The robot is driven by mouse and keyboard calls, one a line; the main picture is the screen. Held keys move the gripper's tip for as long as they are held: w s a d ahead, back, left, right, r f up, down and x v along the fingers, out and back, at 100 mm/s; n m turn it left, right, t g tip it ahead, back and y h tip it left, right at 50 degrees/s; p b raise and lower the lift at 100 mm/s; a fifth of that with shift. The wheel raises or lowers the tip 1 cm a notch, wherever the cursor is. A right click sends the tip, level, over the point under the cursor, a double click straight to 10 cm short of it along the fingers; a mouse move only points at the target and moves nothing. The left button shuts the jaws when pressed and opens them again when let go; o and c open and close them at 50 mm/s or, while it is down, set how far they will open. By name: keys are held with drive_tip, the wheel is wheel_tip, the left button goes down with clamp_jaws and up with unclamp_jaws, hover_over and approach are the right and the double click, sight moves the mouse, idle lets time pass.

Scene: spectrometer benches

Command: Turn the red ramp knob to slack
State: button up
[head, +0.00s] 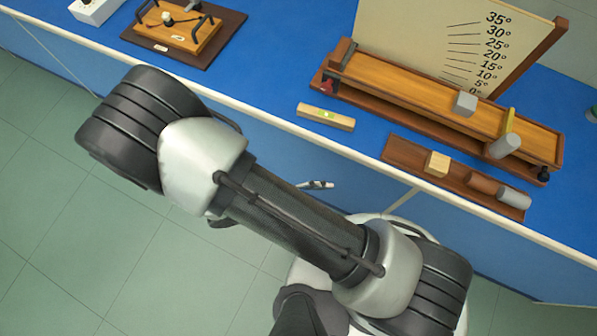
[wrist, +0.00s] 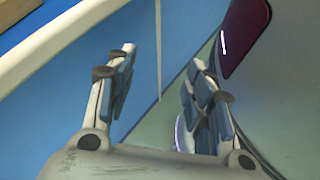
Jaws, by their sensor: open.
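The red ramp knob (head: 328,86) is small and sits at the left end of the wooden ramp (head: 420,98), low on its near side, in the head view. Its turned position is too small to read. My gripper (wrist: 163,58) is open and empty in the wrist view, with its fingers apart in front of the bench's blue side. In the head view only a small part of it (head: 315,184) shows past my arm, off the bench's near edge, apart from the knob and below it in the picture. The knob is not in the wrist view.
A spirit level (head: 326,117) lies near the bench edge below the knob. A wooden tray (head: 405,158) with blocks lies to its right. A grey block (head: 465,103) and a grey cylinder (head: 503,146) are on the ramp. An angle board (head: 440,35) stands behind.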

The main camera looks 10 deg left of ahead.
drive_tip(key=s+a+f+m+g+y, duration=0.3)
drive_tip(key=s+a+f+m+g, duration=0.1)
drive_tip(key=m, duration=0.1)
drive_tip(key=shift+s+a+f+b, duration=0.3)
drive_tip(key=shift+a, duration=0.1)
drive_tip(key=shift+c, duration=0.2)
